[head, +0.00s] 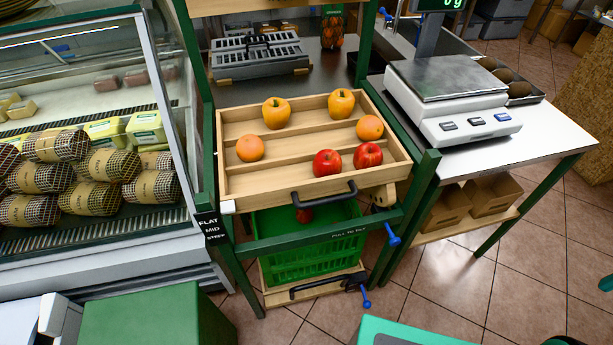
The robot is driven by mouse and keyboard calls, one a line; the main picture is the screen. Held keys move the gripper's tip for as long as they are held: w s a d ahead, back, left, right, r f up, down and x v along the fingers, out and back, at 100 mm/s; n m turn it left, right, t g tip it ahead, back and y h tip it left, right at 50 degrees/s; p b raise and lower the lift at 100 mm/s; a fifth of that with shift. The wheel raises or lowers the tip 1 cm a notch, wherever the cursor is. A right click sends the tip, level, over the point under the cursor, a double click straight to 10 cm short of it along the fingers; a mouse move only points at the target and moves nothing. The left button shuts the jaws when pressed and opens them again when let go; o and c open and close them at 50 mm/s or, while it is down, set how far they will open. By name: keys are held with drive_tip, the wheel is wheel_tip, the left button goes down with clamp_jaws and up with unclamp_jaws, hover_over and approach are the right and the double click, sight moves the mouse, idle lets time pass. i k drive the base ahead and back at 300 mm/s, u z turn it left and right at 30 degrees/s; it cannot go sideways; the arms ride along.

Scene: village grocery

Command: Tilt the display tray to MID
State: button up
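The wooden display tray (305,191) sits in a green frame in the middle of the head view. Low slats divide it, and yellow, orange and red fruits rest in it. A black handle (324,195) is on its front edge. A sign (209,228) on the left post reads FLAT, MID and a third word too small to read surely. A white tab (227,207) on the tray's front left corner is near the FLAT line. The green bar below reads "PULL TO TILT" (349,232). A blue-tipped lever (391,235) is at its right. My gripper is not in view.
A green crate (300,258) stands under the tray, above a lower drawer with a black handle (327,286). A glass display case (165,100) is close on the left. A scale (447,95) on a table is on the right.

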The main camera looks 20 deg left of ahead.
sight(285, 175)
drive_tip(key=u, duration=1)
